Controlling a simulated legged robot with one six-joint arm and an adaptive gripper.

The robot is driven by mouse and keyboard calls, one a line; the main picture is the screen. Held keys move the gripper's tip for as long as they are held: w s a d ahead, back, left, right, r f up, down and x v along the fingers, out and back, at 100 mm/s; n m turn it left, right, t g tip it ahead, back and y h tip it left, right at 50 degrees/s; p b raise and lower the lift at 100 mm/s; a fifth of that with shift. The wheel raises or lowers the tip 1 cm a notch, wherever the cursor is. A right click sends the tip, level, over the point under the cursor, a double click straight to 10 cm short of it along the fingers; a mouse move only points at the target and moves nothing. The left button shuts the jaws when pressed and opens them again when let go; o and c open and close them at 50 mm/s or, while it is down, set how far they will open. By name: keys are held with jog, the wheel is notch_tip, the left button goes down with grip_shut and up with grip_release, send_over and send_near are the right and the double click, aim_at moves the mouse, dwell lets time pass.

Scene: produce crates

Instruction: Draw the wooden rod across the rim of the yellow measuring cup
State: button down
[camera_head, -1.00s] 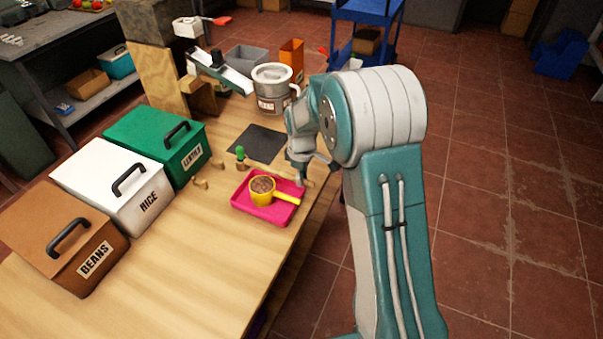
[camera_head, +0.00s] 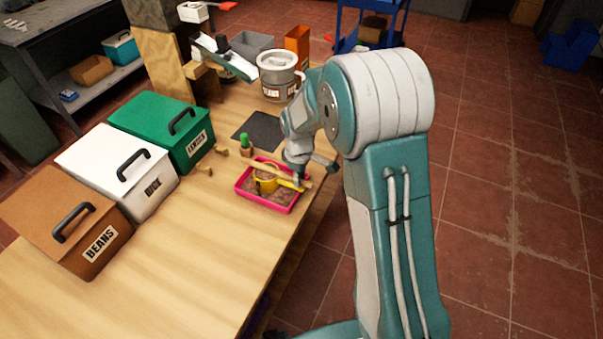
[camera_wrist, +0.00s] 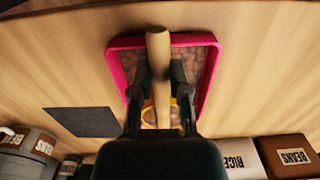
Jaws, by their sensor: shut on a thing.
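My gripper (camera_wrist: 160,88) is shut on the wooden rod (camera_wrist: 158,48), a pale round stick standing out between the fingers in the wrist view. In the head view my gripper (camera_head: 298,180) is at the right side of the pink tray (camera_head: 240,188), with the rod (camera_head: 262,171) reaching left over the yellow measuring cup (camera_head: 266,186). The cup sits in the tray; its yellow edge shows partly in the wrist view (camera_wrist: 149,114), behind the fingers. Brown grains cover much of the tray floor. Whether the rod touches the rim, I cannot tell.
A small potted cactus (camera_head: 244,145) stands just behind the tray. Two small wooden supports (camera_head: 205,169) are to its left. Lidded bins (camera_head: 115,175) line the left side. A dark mat (camera_head: 260,130) lies farther back. The front tabletop is clear.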

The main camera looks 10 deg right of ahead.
jog(key=shift+s+a, duration=0.7)
jog(key=shift+s, duration=0.15)
jog(key=shift+s+a, duration=0.65)
jog(key=shift+s, duration=0.2)
jog(key=shift+r, duration=2.3)
jog(key=shift+w+d, duration=0.1)
jog(key=w+d+f+m, duration=0.1)
jog(key=w+m, duration=0.1)
jog(key=m, duration=0.1)
jog(key=w+d+f+m, duration=0.1)
jog(key=w+d+m, duration=0.1)
jog(key=w+m, duration=0.1)
jog(key=w+d+f+m, duration=0.1)
jog(key=w+d+m, duration=0.1)
jog(key=w+m, duration=0.1)
jog(key=shift+w+d, duration=0.2)
jog(key=shift+d, duration=0.05)
jog(key=shift+w+d+m, duration=0.35)
jog(key=shift+m, duration=0.35)
jog(key=shift+f, duration=0.1)
